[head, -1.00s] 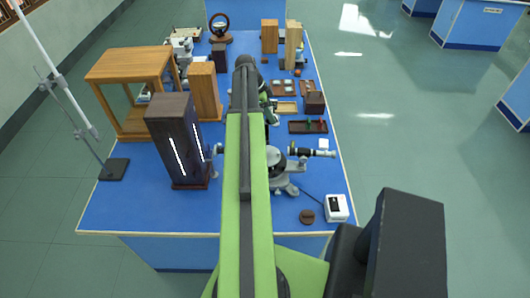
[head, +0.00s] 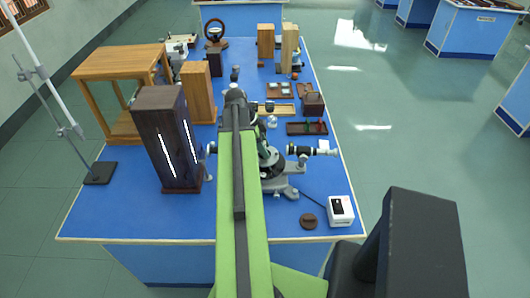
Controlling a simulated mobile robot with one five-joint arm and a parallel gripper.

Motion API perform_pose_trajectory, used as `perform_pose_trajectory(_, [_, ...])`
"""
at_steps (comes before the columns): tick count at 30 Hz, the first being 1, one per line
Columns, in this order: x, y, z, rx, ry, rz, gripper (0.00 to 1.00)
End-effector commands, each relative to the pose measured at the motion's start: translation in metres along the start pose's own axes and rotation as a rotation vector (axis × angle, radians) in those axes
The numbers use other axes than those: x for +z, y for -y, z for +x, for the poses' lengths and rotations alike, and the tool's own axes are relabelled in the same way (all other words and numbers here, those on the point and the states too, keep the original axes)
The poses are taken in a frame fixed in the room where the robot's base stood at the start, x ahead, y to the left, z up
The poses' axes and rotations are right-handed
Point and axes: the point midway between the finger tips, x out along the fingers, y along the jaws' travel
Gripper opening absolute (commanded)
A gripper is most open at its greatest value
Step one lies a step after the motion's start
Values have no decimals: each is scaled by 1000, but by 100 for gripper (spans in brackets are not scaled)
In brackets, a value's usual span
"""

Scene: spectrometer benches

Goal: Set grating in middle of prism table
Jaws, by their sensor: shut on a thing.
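The spectrometer (head: 284,186) stands on the blue bench, just right of my arm in the head view. Its telescope (head: 304,150) points right. My arm covers the left part of the spectrometer, and I cannot make out the prism table. My gripper (head: 264,154) shows only in part, low beside the right edge of my arm and close over the spectrometer. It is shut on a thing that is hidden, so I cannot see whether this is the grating. I cannot make out a grating elsewhere on the bench.
A dark lamp housing (head: 163,135) with bright slits stands left of my arm. Behind it are a wooden frame (head: 123,65) and a wooden block (head: 198,92). A tray (head: 307,128) lies behind the spectrometer.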

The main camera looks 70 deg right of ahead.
Motion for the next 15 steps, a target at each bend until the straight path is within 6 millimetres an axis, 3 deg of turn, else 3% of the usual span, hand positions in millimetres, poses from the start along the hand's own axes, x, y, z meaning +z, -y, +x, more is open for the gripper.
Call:
perform_pose_trajectory(8, [0,0,2,0,0,1,3])
perform_pose_trajectory(9, [0,0,2,0,0,1,46])
perform_pose_trajectory(13, [0,0,1,0,0,1,64])
perform_pose_trajectory(15, [0,0,1,0,0,1,67])
